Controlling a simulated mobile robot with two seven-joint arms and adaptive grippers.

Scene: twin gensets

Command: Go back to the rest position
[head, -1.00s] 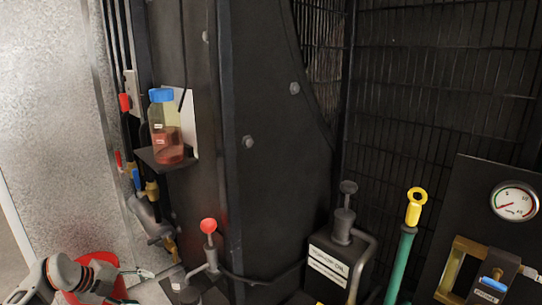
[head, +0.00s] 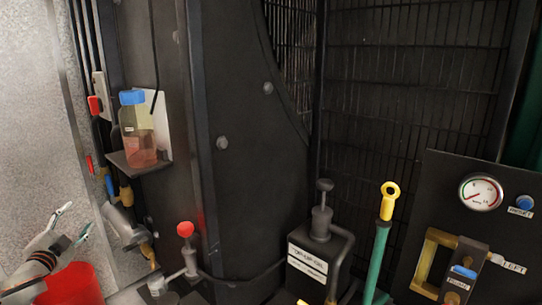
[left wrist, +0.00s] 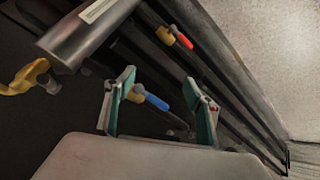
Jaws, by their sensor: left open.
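My left gripper (head: 72,224) is at the lower left of the head view, above a red bucket (head: 68,287). Its two fingers are spread apart with nothing between them. In the left wrist view the left gripper (left wrist: 160,100) also shows open and empty. A blue-handled valve (left wrist: 152,100) and a red-handled valve (left wrist: 180,38) lie beyond the fingers there. My right gripper is in neither view.
A blue-capped bottle (head: 137,130) stands on a small shelf. A red-knobbed lever (head: 186,230), an oil box with a pump (head: 318,250), a yellow-ringed dipstick (head: 387,205) and a panel with a gauge (head: 481,192) line the front. A black mesh guard (head: 400,90) stands behind.

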